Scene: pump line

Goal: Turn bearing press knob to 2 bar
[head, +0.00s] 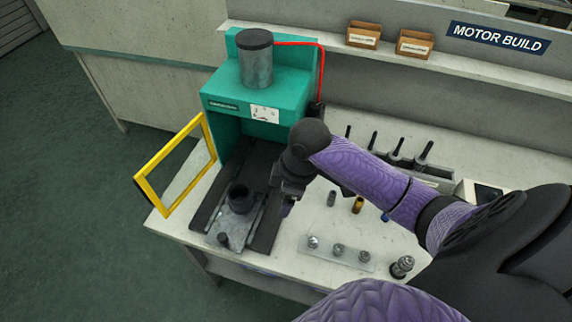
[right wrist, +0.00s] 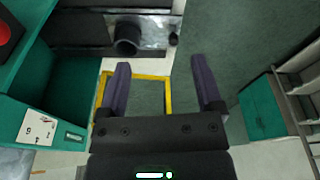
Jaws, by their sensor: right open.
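The bearing press (head: 230,95) is a teal frame with a grey cylinder on top, at the bench's left end. Its front carries a white plate (head: 264,113) with small dark marks, which also shows at the left of the right wrist view (right wrist: 38,127). I cannot clearly make out the knob or its setting. My right gripper (head: 287,206) is beside the press opening, right of the dark cup and below the plate. Its two purple fingers are apart with nothing between them in the right wrist view (right wrist: 160,75). My left gripper is out of view.
A yellow-framed guard (head: 141,186) stands open at the press's left. A dark cup (head: 240,199) sits on the press's sliding plate. Small parts, including a brass one (head: 357,205), and a tray of fittings (head: 338,253) lie on the bench right of my gripper.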

